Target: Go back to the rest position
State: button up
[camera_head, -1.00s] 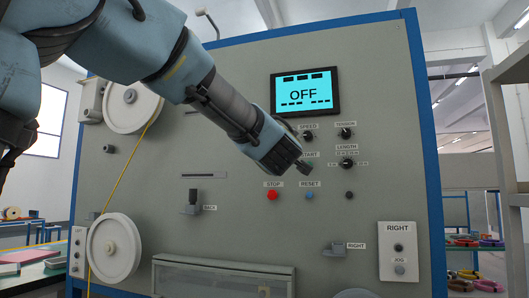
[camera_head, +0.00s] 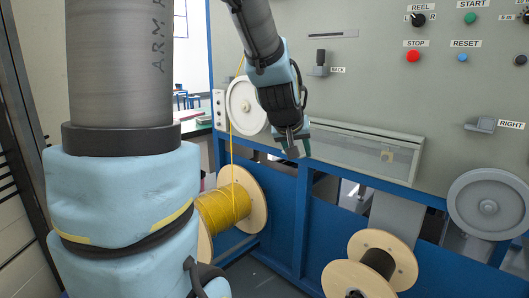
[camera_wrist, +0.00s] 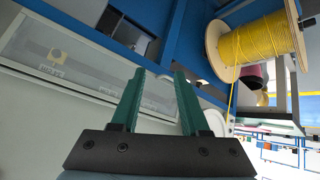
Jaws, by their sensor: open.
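My gripper (camera_head: 294,146) hangs at the end of my arm in front of the machine, pointing down, near the left end of the clear-covered trough. In the wrist view its two green fingers (camera_wrist: 157,100) stand apart with nothing between them. The machine's grey panel (camera_head: 385,75) carries a red STOP button (camera_head: 413,56), a blue RESET button (camera_head: 462,58) and a green START button (camera_head: 470,18). A BACK lever (camera_head: 320,66) and a RIGHT lever (camera_head: 482,124) stick out of the panel. My gripper appears to touch none of these.
A spool of yellow cable (camera_head: 226,206) sits low at the left; it also shows in the wrist view (camera_wrist: 258,40). Another spool (camera_head: 376,264) with dark cable stands at the lower right. A grey pulley (camera_head: 487,203) and a blue frame (camera_head: 300,222) are below the panel.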

jog(key=s+a+f+g+y, duration=0.3)
jog(key=s+a+f+g, duration=0.3)
jog(key=s+a+f, duration=0.65)
notch_tip(320, 180, up, 15)
jog(key=s+a+p, duration=0.1)
jog(key=a+p, duration=0.2)
jog(key=p, duration=1)
jog(key=shift+s+p, duration=0.2)
jog(key=shift+p, duration=0.2)
